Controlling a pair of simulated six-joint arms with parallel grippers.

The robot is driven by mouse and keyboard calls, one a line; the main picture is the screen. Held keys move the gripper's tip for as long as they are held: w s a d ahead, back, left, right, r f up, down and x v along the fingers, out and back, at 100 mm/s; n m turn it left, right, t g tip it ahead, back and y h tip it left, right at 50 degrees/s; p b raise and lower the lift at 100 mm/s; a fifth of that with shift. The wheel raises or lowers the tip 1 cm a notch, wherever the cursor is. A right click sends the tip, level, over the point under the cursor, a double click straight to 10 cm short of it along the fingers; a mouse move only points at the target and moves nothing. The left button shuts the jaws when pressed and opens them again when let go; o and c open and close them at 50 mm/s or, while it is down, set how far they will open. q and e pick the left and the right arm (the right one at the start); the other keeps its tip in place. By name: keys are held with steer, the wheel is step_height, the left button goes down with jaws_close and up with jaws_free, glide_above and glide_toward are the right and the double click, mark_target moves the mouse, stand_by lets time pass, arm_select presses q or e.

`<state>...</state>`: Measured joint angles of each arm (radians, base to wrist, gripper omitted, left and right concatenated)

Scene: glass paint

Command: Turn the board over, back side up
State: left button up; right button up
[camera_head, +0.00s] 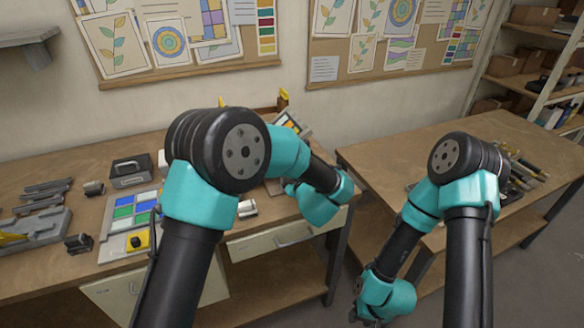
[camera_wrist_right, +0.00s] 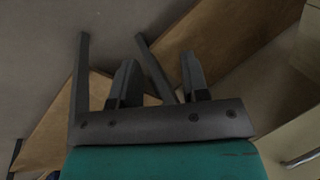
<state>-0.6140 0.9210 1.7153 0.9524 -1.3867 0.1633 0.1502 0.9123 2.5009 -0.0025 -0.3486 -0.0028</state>
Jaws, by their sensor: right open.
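A flat board with blue, green and pale squares (camera_head: 137,213) lies on the left workbench, partly hidden by my left arm. A second panel with coloured panes (camera_head: 291,122) stands tilted at the back of that bench, mostly hidden behind my left arm. I cannot tell which one is the task's board. My left arm reaches over the bench; its jaws are hidden. My right gripper (camera_head: 368,318) hangs low in front of the right table, at the picture's bottom edge. In the right wrist view its fingers (camera_wrist_right: 160,82) are apart with nothing between them.
The left workbench (camera_head: 40,285) holds a dark box (camera_head: 129,170), grey tools (camera_head: 45,190) and a yellow-topped block (camera_head: 138,241). The right table (camera_head: 400,150) carries brushes (camera_head: 525,170). A gap of floor (camera_head: 345,260) separates the two.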

steer(key=shift+w+d, duration=0.1)
steer(key=shift+d, duration=0.05)
steer(key=c, duration=0.3)
steer(key=shift+w+d+m, duration=0.1)
steer(key=shift+d+m, duration=0.15)
steer(key=shift+m, duration=0.15)
steer(key=shift+c, duration=0.8)
steer(key=shift+w+d+m+g, duration=0.35)
steer(key=shift+d+m, duration=0.15)
steer(key=shift+m, duration=0.2)
jaws_close()
steer(key=w+r+m+t+y, duration=0.45)
steer(key=w+r+m, duration=0.25)
steer(key=w+r, duration=0.45)
steer(key=w+r+m+t+y, duration=0.3)
steer(key=w+r+m+y, duration=0.35)
steer(key=w, duration=0.75)
steer(key=w+a+r+t+y, duration=0.2)
steer(key=w+a+r+t, duration=0.1)
steer(key=r, duration=0.4)
steer(key=w+a+r+t+y, duration=0.2)
steer(key=w+a+r+t, duration=0.1)
steer(key=r, duration=0.4)
steer(key=shift+w+r+n+t, duration=0.15)
steer(key=shift+w+n+t, duration=0.3)
steer(key=shift+w+t, duration=0.55)
